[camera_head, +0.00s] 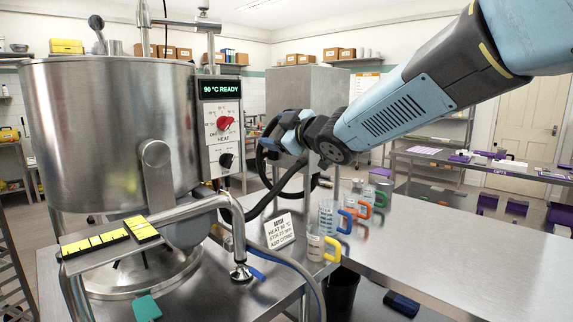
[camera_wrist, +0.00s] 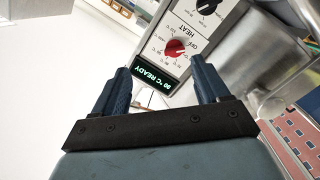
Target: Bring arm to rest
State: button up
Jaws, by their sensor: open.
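My arm (camera_head: 390,110) reaches in from the upper right in the head view, and its wrist end hangs in front of the steel cabinet, right of the control panel (camera_head: 222,125). In the wrist view my gripper (camera_wrist: 160,75) is open with nothing between its two dark blue fingers. The panel appears upside down beyond the fingers. Its green display (camera_wrist: 154,78) reads 90 °C READY, and the red heat knob (camera_wrist: 178,47) and a black knob (camera_wrist: 207,5) sit on it. The fingers look apart from the panel. The fingertips are not clear in the head view.
A large steel kettle (camera_head: 110,130) stands left. Handled jugs, including one with a yellow handle (camera_head: 332,249), and a small sign (camera_head: 279,231) stand on the steel table (camera_head: 450,260). A dark cable (camera_head: 285,190) loops below the wrist. The table's right part is clear.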

jog(key=s+d+f+m+h, duration=0.2)
jog(key=s+d+m+h, duration=0.15)
jog(key=d, duration=0.35)
jog(key=s+d+f+m+h, duration=0.2)
jog(key=d+m+h, duration=0.15)
jog(key=d, duration=0.35)
jog(key=s+d+f+m+h, duration=0.1)
jog(key=s+d+m+h, duration=0.2)
jog(key=d, duration=0.5)
jog(key=s+d+f+m+g, duration=0.3)
jog(key=s+d+f, duration=0.1)
jog(key=s, duration=0.5)
jog(key=s+d+f+m+g+h, duration=0.1)
jog(key=s+d+f+m+g, duration=0.3)
jog(key=s, duration=0.5)
notch_tip(320, 180, down, 3)
jog(key=shift+s+d+r+h, duration=0.2)
jog(key=shift+s+d+h, duration=0.1)
jog(key=shift+s+d, duration=0.1)
